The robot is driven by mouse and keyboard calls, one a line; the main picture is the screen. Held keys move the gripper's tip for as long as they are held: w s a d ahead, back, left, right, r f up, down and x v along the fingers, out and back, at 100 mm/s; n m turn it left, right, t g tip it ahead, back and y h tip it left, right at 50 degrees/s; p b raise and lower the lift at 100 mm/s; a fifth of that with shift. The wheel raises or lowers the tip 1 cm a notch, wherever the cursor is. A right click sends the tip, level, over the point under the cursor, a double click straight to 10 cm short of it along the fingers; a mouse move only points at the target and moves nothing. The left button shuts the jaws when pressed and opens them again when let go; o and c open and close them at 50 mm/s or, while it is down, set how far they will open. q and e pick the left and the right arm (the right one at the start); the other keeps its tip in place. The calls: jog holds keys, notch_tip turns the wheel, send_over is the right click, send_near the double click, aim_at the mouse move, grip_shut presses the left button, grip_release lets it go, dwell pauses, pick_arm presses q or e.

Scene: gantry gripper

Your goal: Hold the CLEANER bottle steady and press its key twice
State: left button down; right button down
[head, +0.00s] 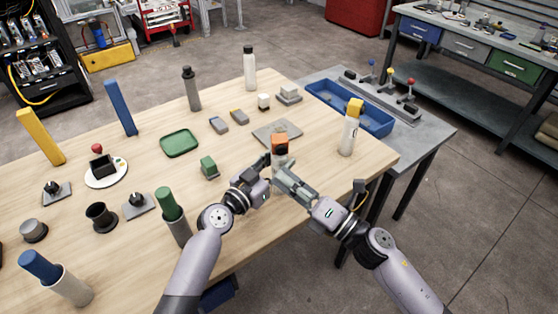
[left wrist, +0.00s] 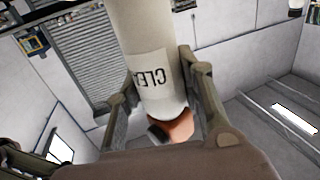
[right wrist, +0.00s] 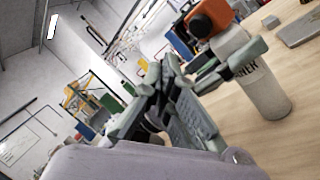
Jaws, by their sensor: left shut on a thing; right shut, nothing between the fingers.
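The CLEANER bottle (head: 280,158) is white with an orange head (head: 280,142) and stands at the table's near side. My left gripper (head: 268,163) is shut on its body. In the left wrist view the bottle (left wrist: 140,30) runs between the two fingers, with part of its label readable, and the orange head (left wrist: 180,127) is partly hidden. My right gripper (head: 284,172) is shut and empty, just on the near side of the bottle and below its head. In the right wrist view the closed fingers (right wrist: 165,85) are beside the bottle (right wrist: 262,88), whose label is partly covered.
A white bottle with a yellow head (head: 348,135) stands to the right. A grey plate (head: 270,134) lies behind the CLEANER bottle. A green block (head: 209,167) and a green-topped cylinder (head: 172,212) are to the left. A blue bin (head: 378,123) is beyond the right edge.

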jog(key=shift+w+a, duration=0.2)
jog(key=shift+w, duration=0.85)
jog(key=shift+w+a, duration=0.15)
jog(key=shift+w, duration=0.85)
jog(key=shift+w, duration=0.1)
jog(key=shift+w, duration=0.35)
jog(key=shift+s, duration=0.55)
jog(key=shift+s+d, duration=0.25)
jog(key=shift+s, duration=1.2)
jog(key=shift+s+d, duration=0.2)
jog(key=shift+s, duration=1.25)
